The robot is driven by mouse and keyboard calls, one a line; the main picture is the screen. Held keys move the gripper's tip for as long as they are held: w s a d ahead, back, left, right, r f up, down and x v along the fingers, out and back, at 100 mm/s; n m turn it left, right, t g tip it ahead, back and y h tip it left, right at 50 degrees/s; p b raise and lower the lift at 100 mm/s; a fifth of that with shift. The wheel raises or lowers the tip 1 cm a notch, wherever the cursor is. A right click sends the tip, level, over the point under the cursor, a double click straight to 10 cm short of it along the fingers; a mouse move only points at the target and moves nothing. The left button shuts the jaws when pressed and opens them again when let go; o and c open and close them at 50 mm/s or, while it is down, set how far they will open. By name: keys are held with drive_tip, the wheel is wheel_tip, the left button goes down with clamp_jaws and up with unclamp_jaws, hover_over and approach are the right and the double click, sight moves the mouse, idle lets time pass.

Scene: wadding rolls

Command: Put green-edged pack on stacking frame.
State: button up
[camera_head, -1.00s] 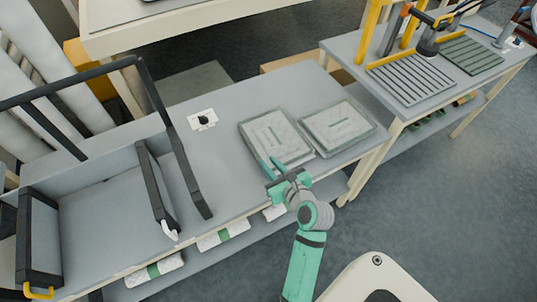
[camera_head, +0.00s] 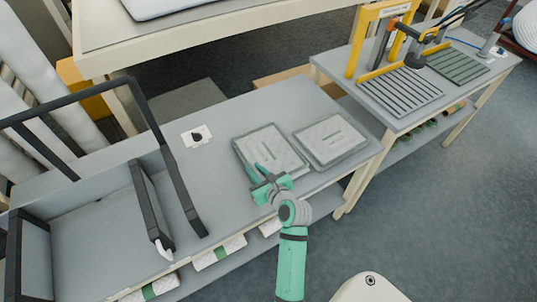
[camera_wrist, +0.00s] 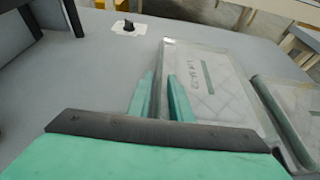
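Two flat clear-wrapped packs lie side by side on the grey table (camera_head: 215,175). The left pack (camera_head: 275,145) carries dark lettering and a green strip in the wrist view (camera_wrist: 205,85). The right pack (camera_head: 332,138) has a green strip; part of it shows in the wrist view (camera_wrist: 290,105). I cannot tell which has green edges. My teal gripper (camera_head: 263,170) is at the left pack's near left edge. I cannot identify the stacking frame for certain.
A black-framed grey tray structure (camera_head: 95,235) stands on the left of the table. A second table at right holds slatted panels (camera_head: 402,90) and a yellow frame (camera_head: 362,40). Wrapped rolls (camera_head: 220,252) lie on the lower shelf.

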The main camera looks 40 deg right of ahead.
sight(247, 160)
drive_tip(key=shift+x, duration=2.35)
drive_tip(key=shift+r, duration=0.15)
clamp_jaws()
drive_tip(key=shift+r, duration=0.1)
drive_tip(key=shift+r, duration=0.5)
wheel_tip(247, 160, up, 2)
drive_tip(key=shift+w+r, duration=0.1)
drive_tip(key=s+a+r, duration=0.7)
drive_tip(key=s+r, duration=0.2)
drive_tip(key=s, duration=0.3)
drive_tip(key=shift+a+r, duration=0.15)
drive_tip(key=shift+r, duration=0.2)
